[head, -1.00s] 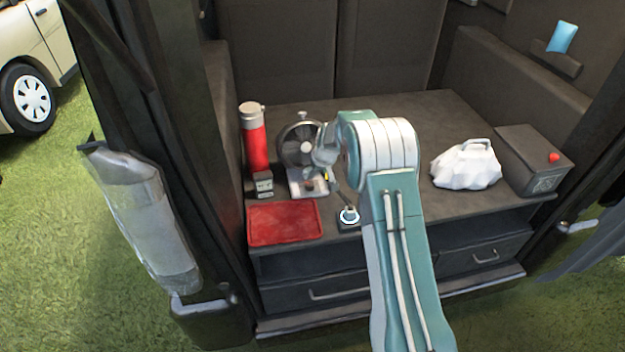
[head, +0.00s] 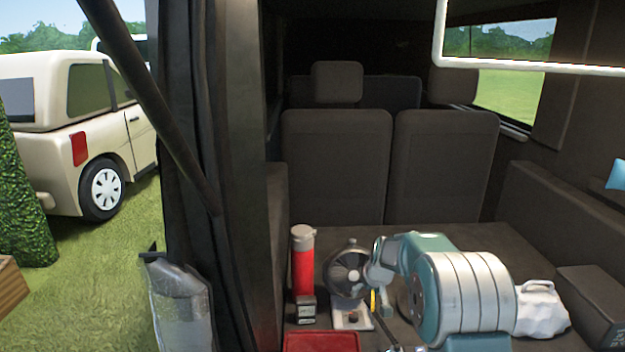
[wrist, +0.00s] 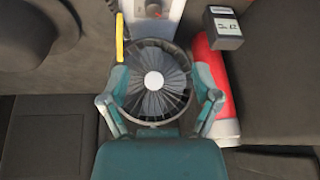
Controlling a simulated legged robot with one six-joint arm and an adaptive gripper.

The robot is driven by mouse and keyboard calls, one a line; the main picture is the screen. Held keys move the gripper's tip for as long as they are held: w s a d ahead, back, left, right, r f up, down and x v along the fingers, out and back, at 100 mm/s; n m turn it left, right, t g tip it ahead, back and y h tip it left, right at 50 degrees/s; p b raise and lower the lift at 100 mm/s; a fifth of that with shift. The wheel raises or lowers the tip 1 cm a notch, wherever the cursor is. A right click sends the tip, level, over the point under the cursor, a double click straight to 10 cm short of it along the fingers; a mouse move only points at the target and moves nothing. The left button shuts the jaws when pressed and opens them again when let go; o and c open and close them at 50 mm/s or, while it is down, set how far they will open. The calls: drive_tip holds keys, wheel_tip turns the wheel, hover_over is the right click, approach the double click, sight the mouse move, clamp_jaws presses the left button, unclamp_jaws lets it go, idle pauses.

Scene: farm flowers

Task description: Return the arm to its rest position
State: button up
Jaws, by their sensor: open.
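My arm (head: 465,295) reaches into the back of the van from the lower right, in the head view. My gripper (wrist: 161,88) is open, with its two fingers spread on either side of the fan in the wrist view. I cannot tell whether they touch it. The round dark fan (wrist: 153,80) with a pale hub stands on a white base. In the head view the fan (head: 349,270) stands just left of the gripper, whose fingertips are hard to make out there.
A red and silver bottle (head: 302,262) and a small dark box (head: 307,309) stand left of the fan. A red tray (head: 322,342) is at the front. A white bag (head: 541,308) and a dark box (head: 597,300) are on the right. Seats (head: 335,160) stand behind.

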drive_tip(key=s+a+r, duration=0.2)
drive_tip(key=s+r, duration=1.6)
drive_tip(key=s, duration=0.1)
drive_tip(key=s+m+t+h, duration=0.1)
drive_tip(key=s+m, duration=0.1)
drive_tip(key=s, duration=2)
drive_tip(key=shift+d+r, duration=0.4)
